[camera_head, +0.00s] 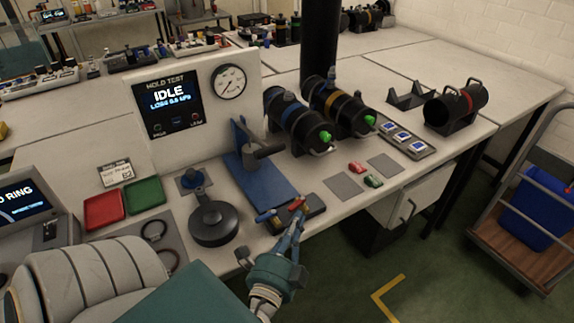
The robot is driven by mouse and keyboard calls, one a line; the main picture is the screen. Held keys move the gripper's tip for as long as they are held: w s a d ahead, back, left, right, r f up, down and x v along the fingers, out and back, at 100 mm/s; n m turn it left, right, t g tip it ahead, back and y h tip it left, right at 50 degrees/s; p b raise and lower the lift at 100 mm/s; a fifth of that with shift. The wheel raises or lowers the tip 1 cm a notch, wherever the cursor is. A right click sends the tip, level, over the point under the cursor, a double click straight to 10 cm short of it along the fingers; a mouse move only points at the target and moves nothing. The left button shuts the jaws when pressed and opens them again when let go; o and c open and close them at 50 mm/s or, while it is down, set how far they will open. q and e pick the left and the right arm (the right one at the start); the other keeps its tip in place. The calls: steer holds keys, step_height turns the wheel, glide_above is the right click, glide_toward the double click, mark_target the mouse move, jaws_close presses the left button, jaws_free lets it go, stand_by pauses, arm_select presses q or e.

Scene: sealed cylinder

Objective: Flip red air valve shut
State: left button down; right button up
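A small red valve handle (296,204) sits on a dark block (315,207) near the front edge of the bench. A blue handle (265,216) sits to its left. My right gripper is not in view.
A blue press stand (262,178) stands behind the valve block, and a round black device (214,224) is to its left. Dark cylinders (298,120) lie farther back. The test panel (168,100) reads IDLE. A cart (528,215) stands at right.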

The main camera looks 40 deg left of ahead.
arm_select(q)
steer(key=v, duration=1.1)
steer(key=shift+s+r, duration=0.2)
steer(key=shift+s, duration=0.1)
steer(key=shift+a, duration=0.1)
